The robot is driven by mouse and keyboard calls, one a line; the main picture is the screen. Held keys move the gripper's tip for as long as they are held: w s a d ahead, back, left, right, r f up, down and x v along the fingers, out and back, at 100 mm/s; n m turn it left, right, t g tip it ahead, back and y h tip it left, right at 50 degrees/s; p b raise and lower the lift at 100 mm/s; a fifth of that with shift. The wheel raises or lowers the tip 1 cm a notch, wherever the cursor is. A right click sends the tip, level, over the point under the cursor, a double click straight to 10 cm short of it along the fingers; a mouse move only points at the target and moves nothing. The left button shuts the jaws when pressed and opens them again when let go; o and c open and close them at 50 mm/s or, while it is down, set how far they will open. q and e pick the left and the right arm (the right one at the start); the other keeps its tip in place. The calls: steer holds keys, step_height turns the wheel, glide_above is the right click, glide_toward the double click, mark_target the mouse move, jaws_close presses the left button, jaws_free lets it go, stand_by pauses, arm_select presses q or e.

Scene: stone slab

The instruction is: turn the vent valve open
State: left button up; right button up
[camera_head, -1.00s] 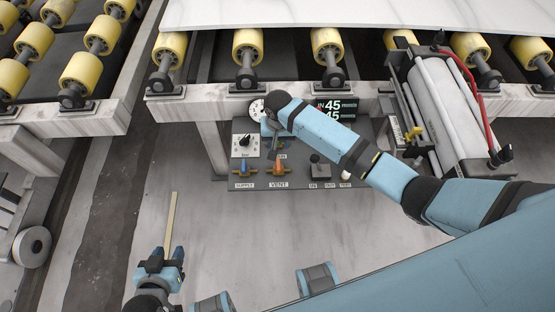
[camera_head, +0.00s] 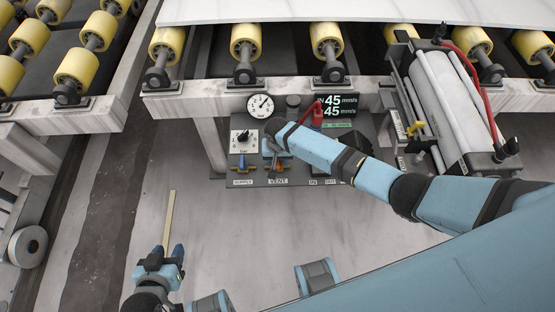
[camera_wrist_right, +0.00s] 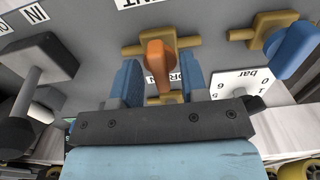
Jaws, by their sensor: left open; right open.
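The vent valve's orange handle (camera_wrist_right: 158,62) stands crosswise to its brass pipe (camera_wrist_right: 186,42) in the right wrist view. It lies between the two blue fingers of my open right gripper (camera_wrist_right: 161,80), with gaps visible on both sides. In the head view the right gripper (camera_head: 274,154) is over the valve above the VENT label (camera_head: 278,181), and mostly hides the handle. My left gripper (camera_head: 172,250) is open, low at the left, away from the panel. A thin pale stick (camera_head: 170,215) shows just beyond its fingertips; I cannot tell whether they touch.
The blue-handled supply valve (camera_wrist_right: 296,50) is close beside the vent valve. A pressure gauge (camera_head: 260,105), a bar dial (camera_head: 243,141), a red-handled part (camera_head: 318,113) and a speed display (camera_head: 340,106) are around my right arm. Yellow rollers (camera_head: 246,42) and a white slab (camera_head: 350,10) lie beyond.

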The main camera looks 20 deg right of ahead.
steer(key=shift+c, duration=0.2)
jaws_close()
